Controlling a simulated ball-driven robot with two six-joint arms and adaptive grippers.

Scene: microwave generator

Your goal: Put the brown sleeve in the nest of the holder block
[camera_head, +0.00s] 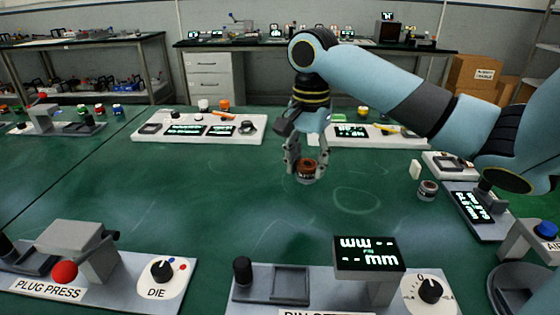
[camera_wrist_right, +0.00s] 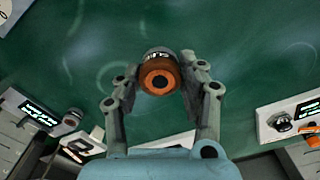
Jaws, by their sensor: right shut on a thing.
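A short round piece, brown on top with a pale lettered lower band (camera_head: 307,171), is between the fingers of my right gripper (camera_head: 306,166). In the right wrist view my right gripper (camera_wrist_right: 161,80) is shut on this piece (camera_wrist_right: 159,76), which shows a brown ring around an orange centre. It appears to be just above or at the green table; I cannot tell if it touches. A similar small round piece (camera_head: 427,190) stands on the table at the right. I cannot tell which block is the holder block. My left gripper is out of view.
Panels line the front: the plug press (camera_head: 62,256), and one with a square dark recess (camera_head: 291,285), a black knob and an "mm" display (camera_head: 367,254). White panels (camera_head: 190,128) stand at the back. A small pale block (camera_head: 415,169) stands right. The table's middle is clear.

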